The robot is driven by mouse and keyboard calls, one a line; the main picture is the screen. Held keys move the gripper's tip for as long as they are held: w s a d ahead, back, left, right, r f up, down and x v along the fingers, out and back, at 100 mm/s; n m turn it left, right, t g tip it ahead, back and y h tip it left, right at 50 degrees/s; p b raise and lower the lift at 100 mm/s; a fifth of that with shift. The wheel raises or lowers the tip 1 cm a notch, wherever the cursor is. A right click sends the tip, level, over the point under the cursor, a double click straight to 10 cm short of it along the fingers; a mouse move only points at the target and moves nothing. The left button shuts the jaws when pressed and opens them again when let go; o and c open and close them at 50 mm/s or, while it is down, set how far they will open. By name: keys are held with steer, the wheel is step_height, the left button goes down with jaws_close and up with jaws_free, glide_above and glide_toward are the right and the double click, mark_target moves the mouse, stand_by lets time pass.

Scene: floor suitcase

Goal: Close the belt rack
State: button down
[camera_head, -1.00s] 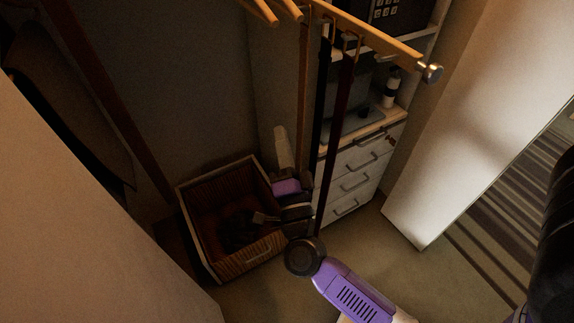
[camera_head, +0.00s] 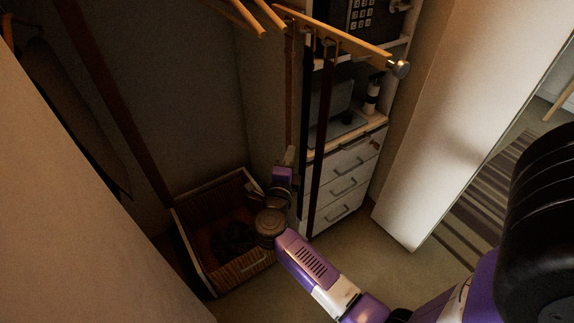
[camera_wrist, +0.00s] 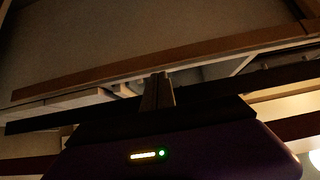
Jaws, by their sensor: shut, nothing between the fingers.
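The belt rack (camera_head: 345,38) is a wooden rail with a round metal knob (camera_head: 398,68) at its right end. It stands pulled out in front of the shelves. A brown belt (camera_head: 291,90), a black belt (camera_head: 305,95) and a dark red belt (camera_head: 322,130) hang from it. My gripper (camera_head: 290,155) is low among the hanging belts, near the brown belt, well below the rail and away from the knob. In the wrist view my gripper (camera_wrist: 157,90) is shut and empty, with belts crossing behind it. Whether it touches a belt is unclear.
A wicker basket (camera_head: 188,240) stands on the floor beside my arm. A white drawer unit (camera_head: 345,186) is behind the belts. A white door panel (camera_head: 440,150) stands to the right, and a pale panel (camera_head: 70,230) fills the lower left. Carpet is free between drawers and arm.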

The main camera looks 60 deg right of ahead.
steer(key=shift+x, duration=1.35)
steer(key=w+d+b, duration=0.4)
steer(key=w+d, duration=0.2)
steer(key=w, duration=0.5)
steer(key=w+d+b, duration=0.5)
steer(key=w+d, duration=0.2)
steer(key=w, duration=0.3)
steer(key=shift+w, duration=0.4)
steer(key=shift+d+r, duration=0.15)
steer(key=shift+r, duration=0.05)
